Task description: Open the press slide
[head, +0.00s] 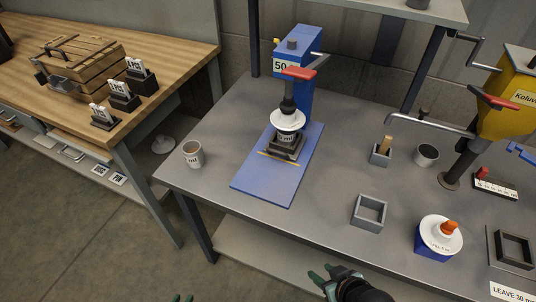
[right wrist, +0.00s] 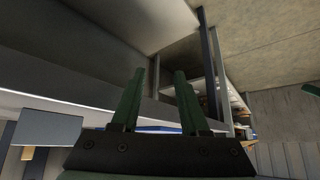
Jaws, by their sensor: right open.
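The blue press (head: 292,85) stands on the grey bench, with a "50" label and a red-topped lever (head: 299,72). Its dark ram (head: 288,105) is above a white disc (head: 287,120). Under the disc, a dark slide block (head: 287,146) carrying a labelled piece sits on the blue base plate (head: 264,182), behind a yellow line. My right gripper (head: 333,277) is open and empty, low in front of the bench edge; its two green fingers (right wrist: 158,100) stand apart in the right wrist view.
A labelled cup (head: 192,154) stands left of the press. To the right are a grey square frame (head: 369,213), a small holder (head: 380,154), a dark-filled cup (head: 426,155), a white disc on a blue block (head: 439,236) and a yellow machine (head: 508,100). The bench front by the base plate is clear.

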